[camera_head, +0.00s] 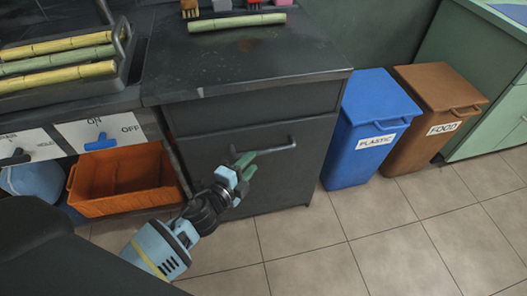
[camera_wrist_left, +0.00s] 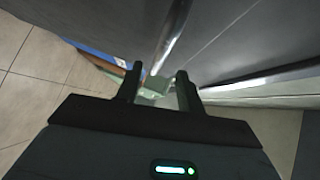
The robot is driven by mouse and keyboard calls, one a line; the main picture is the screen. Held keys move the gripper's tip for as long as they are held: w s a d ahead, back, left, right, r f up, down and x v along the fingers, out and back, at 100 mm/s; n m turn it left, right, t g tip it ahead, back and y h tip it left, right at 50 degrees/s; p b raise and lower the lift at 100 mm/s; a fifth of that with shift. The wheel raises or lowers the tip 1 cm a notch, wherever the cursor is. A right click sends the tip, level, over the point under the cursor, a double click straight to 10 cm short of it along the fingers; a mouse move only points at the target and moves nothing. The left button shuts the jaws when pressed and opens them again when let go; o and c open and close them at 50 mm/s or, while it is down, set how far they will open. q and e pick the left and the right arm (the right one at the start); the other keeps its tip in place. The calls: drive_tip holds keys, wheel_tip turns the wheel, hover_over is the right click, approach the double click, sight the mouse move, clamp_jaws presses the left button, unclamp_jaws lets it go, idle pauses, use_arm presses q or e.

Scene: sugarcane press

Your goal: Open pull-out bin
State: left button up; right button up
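The pull-out bin is a dark grey cabinet front (camera_head: 225,185) with a bar handle (camera_head: 275,149), under the dark worktop; it looks closed. My left gripper (camera_head: 245,163) is at the left end of the handle, in front of the bin front. In the left wrist view my left gripper (camera_wrist_left: 160,88) has its two fingers apart, with a gap between them. A shiny bar that looks like the handle (camera_wrist_left: 170,36) runs toward this gap; I cannot tell whether it lies between the fingers. My right gripper is not in view.
A blue plastic bin (camera_head: 365,130) and a brown food bin (camera_head: 430,115) stand right of the cabinet. An orange crate (camera_head: 125,182) sits low at the left. Sugarcane lies on the worktop (camera_head: 240,60) and tray. The tiled floor (camera_head: 330,240) in front is clear.

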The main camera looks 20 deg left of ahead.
sight(259, 154)
use_arm(q)
drive_tip(key=shift+b+x, duration=0.6)
drive_tip(key=shift+x, duration=2.8)
drive_tip(key=shift+c, duration=0.5)
clamp_jaws()
